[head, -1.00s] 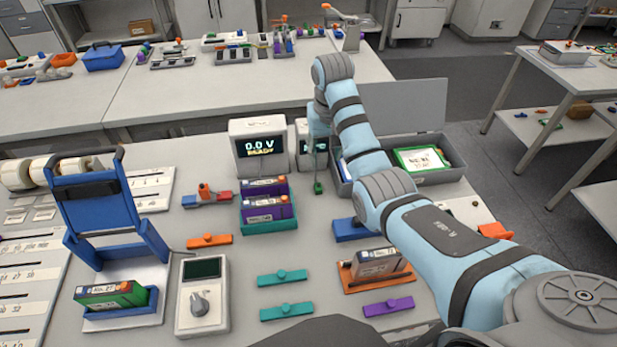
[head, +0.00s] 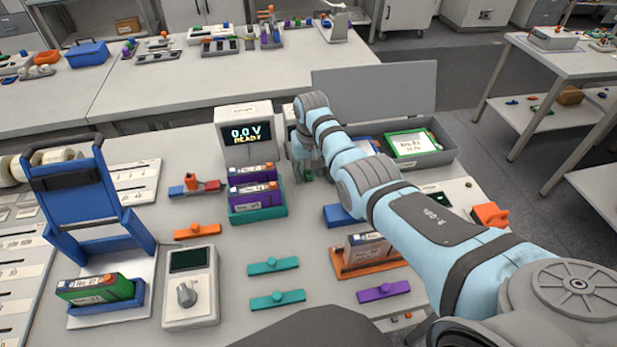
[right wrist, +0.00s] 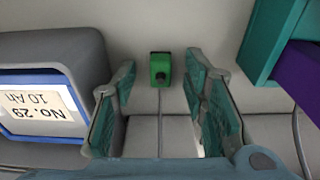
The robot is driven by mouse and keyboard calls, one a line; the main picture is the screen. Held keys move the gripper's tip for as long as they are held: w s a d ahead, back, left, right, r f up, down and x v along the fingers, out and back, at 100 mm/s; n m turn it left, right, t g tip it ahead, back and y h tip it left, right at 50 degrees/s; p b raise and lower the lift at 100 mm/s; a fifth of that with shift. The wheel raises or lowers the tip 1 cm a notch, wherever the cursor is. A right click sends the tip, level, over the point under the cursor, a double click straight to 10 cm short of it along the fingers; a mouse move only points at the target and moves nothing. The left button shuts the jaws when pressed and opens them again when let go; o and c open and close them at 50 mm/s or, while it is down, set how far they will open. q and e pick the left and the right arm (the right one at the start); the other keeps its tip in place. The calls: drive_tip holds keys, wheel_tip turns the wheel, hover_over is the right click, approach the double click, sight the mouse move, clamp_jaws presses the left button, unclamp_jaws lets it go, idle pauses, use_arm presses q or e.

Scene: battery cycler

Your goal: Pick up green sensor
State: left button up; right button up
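The green sensor (right wrist: 160,69), a small block with a dark top and a thin cable, sits on the grey table. In the right wrist view it appears between the fingertips of my right gripper (right wrist: 160,78), with a gap on each side. The gripper is open. In the head view my right gripper (head: 304,166) is low beside the cycler display, and only a little green of the sensor shows near its fingertips. My left gripper is out of view.
A teal holder (right wrist: 268,35) is close on the right. The "0.0 V READY" display (head: 248,140) and a grey bin (head: 440,157) flank the arm.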

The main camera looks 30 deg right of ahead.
clamp_jaws()
wheel_tip(320, 180, up, 8)
drive_tip(key=shift+w+r+p, duration=0.1)
drive_tip(key=shift+r+p, duration=0.05)
drive_tip(key=shift+p, duration=1)
wheel_tip(320, 180, up, 12)
hover_over(309, 173)
drive_tip(key=shift+a, duration=0.1)
